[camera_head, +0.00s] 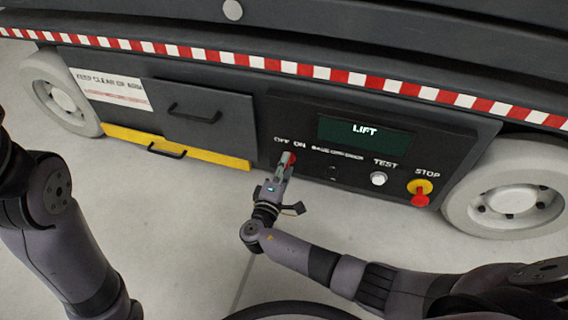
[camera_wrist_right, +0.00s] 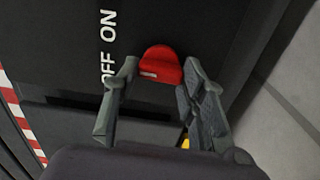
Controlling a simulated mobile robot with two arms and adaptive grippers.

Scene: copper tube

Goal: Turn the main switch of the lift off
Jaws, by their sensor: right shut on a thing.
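The main switch is a red knob under the OFF and ON labels on the lift's dark control panel (camera_head: 455,150). In the head view my right gripper (camera_head: 287,160) covers most of the main switch (camera_head: 293,157). In the right wrist view the red switch (camera_wrist_right: 160,65) lies between the two fingertips of my right gripper (camera_wrist_right: 160,82), which is shut on it. The ON label is nearer the top there, and OFF is partly hidden by a finger. My left arm shows at the left edge of the head view; its gripper is out of view.
The panel also has a LIFT display (camera_head: 365,137), a white TEST button (camera_head: 378,179) and a red STOP button (camera_head: 419,198) on yellow. Left are a drawer handle (camera_head: 195,113) and a yellow step (camera_head: 190,150). Wheels (camera_head: 500,195) flank the panel. The floor in front is clear.

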